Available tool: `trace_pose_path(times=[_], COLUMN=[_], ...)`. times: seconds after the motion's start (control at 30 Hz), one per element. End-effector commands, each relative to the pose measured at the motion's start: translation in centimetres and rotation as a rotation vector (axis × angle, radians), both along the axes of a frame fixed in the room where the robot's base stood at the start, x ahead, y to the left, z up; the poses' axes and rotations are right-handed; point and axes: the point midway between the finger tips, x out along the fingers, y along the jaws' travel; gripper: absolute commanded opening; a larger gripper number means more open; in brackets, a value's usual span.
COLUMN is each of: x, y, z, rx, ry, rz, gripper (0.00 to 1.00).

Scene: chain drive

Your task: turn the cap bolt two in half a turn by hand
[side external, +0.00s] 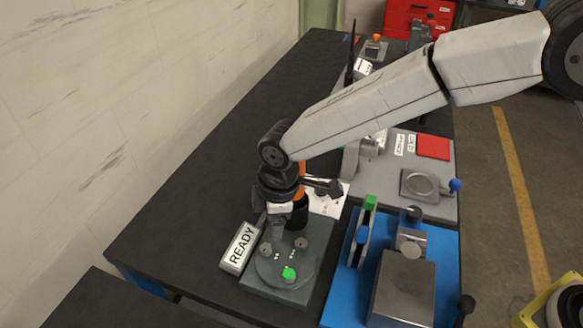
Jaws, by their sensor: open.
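A round grey cap (279,262) sits on a dark grey base block (290,296) near the front of the black bench. Several bolts stand on it: a grey one at the left (265,250), a grey one at the right (301,243) and a green-topped one (289,274) at the front. Small white dots mark the cap, but I cannot read which bolt is bolt two. My gripper (279,229) points down over the back of the cap, with its jaws open. It hides the cap's back part. I cannot tell whether a bolt is between the fingers.
A READY sign (240,248) stands close on the left. A blue fixture (338,300) with a grey block and a green-topped post (370,202) stands close on the right. Behind it is a grey plate with a red pad (433,147). The bench's left side is clear.

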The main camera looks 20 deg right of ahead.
Motion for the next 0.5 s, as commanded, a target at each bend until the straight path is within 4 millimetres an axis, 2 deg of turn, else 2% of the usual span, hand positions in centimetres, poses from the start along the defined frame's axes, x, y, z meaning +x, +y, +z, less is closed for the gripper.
trace_pose_path(times=[0.23, 0.5], x=[0.2, 0.2], y=[1.2, 1.8], z=[0.2, 0.4], rx=[-0.067, -0.093], ry=[0.044, 0.07], rz=[0.327, 0.496], gripper=[0.71, 0.71])
